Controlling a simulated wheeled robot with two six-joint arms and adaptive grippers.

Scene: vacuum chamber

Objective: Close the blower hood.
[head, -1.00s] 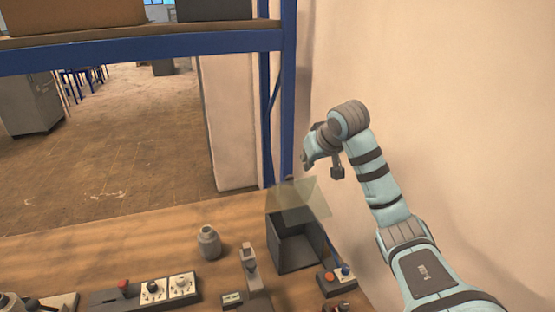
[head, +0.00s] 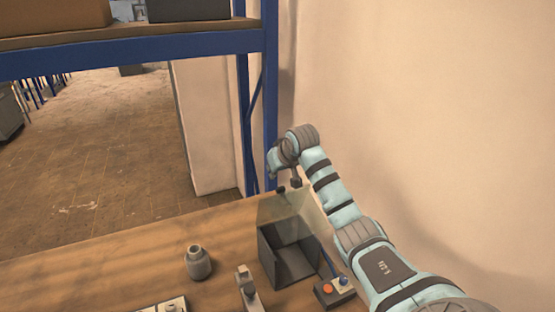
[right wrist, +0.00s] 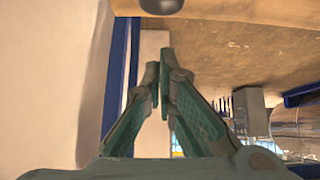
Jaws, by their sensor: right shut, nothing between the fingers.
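The blower box (head: 288,262) is a dark, open-fronted box on the wooden bench. Its see-through yellowish hood (head: 287,207) stands raised above the box, so it is open. A small dark knob (head: 281,190) shows at the hood's upper edge. My right gripper (head: 273,173) is just above and behind the hood, partly hidden by its own wrist; I cannot tell if it touches. In the right wrist view its fingers (right wrist: 161,68) are together and empty. A dark rounded thing, perhaps the knob, shows at the top edge there (right wrist: 162,5). My left gripper is out of view.
A grey jar (head: 198,262) stands left of the box, with a grey stand (head: 246,285) nearer. A control box (head: 334,290) with orange and blue buttons sits at front right. A blue shelf post (head: 270,100) and a wall are close behind and right.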

